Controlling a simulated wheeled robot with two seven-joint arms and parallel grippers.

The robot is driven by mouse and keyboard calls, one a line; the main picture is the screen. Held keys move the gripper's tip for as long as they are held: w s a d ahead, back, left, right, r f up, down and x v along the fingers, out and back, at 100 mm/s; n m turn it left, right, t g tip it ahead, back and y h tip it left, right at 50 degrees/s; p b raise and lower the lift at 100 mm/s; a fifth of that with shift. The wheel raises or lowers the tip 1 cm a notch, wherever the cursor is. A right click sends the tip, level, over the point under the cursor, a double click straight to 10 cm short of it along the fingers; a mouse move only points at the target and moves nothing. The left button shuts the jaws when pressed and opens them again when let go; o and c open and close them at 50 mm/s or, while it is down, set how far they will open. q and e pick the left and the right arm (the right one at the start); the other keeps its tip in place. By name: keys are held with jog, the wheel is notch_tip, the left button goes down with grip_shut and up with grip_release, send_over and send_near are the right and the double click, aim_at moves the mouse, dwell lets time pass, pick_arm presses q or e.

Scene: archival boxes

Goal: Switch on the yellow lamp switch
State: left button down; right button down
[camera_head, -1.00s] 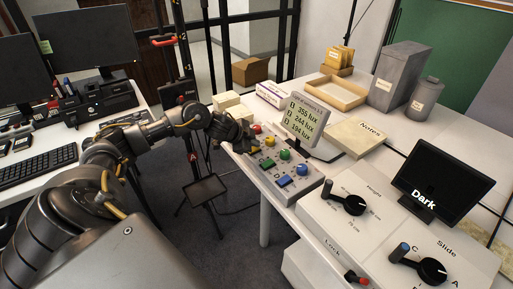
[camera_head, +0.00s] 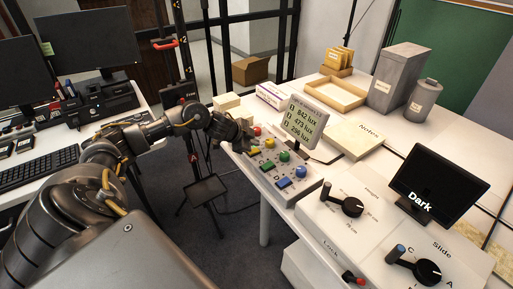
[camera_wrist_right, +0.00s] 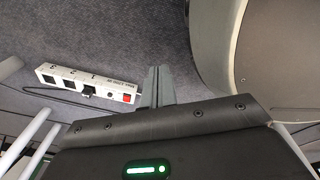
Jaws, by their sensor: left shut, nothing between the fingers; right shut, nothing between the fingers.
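The grey control box (camera_head: 262,183) stands at the table's left edge with red, yellow, green and blue round knobs and coloured switches below them. The yellow switch (camera_head: 255,150) is at its upper left. My left gripper (camera_head: 249,146) is shut and empty, with its tips right at the yellow switch; I cannot tell whether they touch. A lux display (camera_head: 299,124) behind the box reads about 842, 473 and 296 lux. My right gripper (camera_wrist_right: 155,86) is shut and empty, over the floor in the right wrist view.
A black screen reading "Dark" (camera_head: 437,183) stands at the right behind dial panels (camera_head: 345,207). A Notes box (camera_head: 356,138), an open tray (camera_head: 335,92) and grey boxes (camera_head: 397,77) are farther back. A power strip (camera_wrist_right: 88,85) lies on the floor.

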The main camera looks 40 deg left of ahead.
jog(key=shift+a, duration=0.1)
